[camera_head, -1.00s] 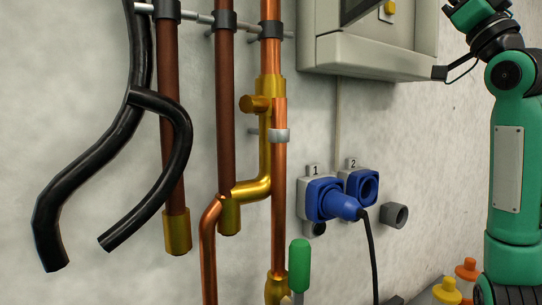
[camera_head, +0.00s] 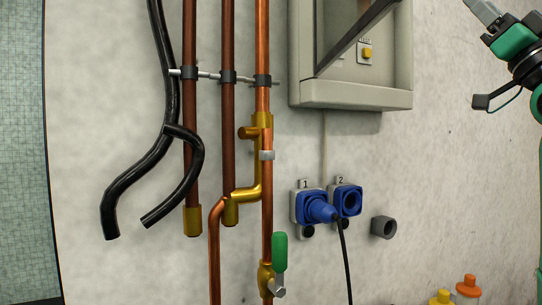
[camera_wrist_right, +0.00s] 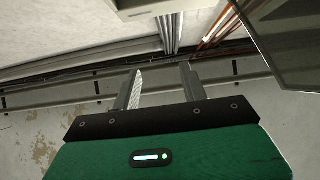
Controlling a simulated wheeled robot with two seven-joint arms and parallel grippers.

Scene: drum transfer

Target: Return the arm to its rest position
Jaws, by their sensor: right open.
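My right arm (camera_head: 515,42) is at the upper right edge of the head view, green and black, apart from the wall and raised beside the grey cabinet. Most of it is cut off by the picture edge. My right gripper (camera_wrist_right: 160,80) shows in the right wrist view with its two grey fingers apart and nothing between them. My left arm and left gripper are not in view.
A grey cabinet (camera_head: 352,95) hangs on the wall. Copper pipes (camera_head: 267,195) and black hoses (camera_head: 140,175) run down to the left. A blue plug (camera_head: 318,208) sits in socket 1. A green-handled valve (camera_head: 280,252) is below. Orange and yellow caps (camera_head: 468,287) stand lower right.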

